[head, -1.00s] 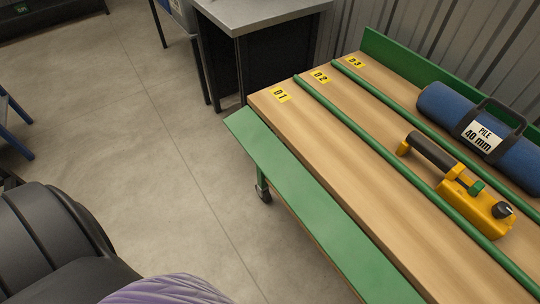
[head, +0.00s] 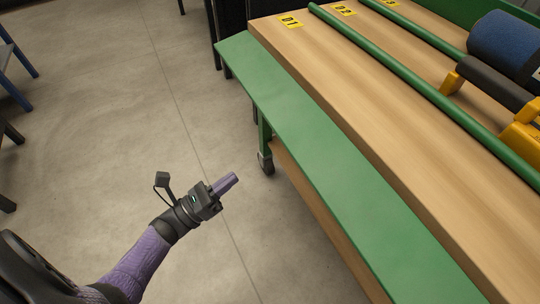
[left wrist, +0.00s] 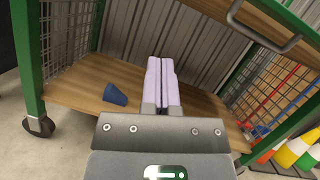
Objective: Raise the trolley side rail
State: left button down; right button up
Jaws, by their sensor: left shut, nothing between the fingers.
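The trolley side rail (head: 310,140) is a long green panel along the near side of the trolley's wooden deck (head: 330,75). It hangs outward from the deck edge, lowered. My right gripper is not in view.
A blue roll (head: 502,42) and a yellow tool with a black handle (head: 495,88) lie on the deck. Green dividers (head: 425,90) separate its lanes. Cones (left wrist: 285,157) stand at right.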

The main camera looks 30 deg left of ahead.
pick_arm(q)
jog(key=w+d+r+m+h+p, duration=0.1)
jog(key=w+d+r+m+h, duration=0.2)
jog(key=w+r, duration=0.4)
notch_tip(320, 180, up, 2)
jog(key=shift+d+m+p, duration=0.3)
jog(key=shift+d+m, duration=0.5)
jog(key=shift+d, duration=0.3)
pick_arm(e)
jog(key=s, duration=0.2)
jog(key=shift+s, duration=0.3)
pick_arm(q)
jog(key=shift+r, duration=0.1)
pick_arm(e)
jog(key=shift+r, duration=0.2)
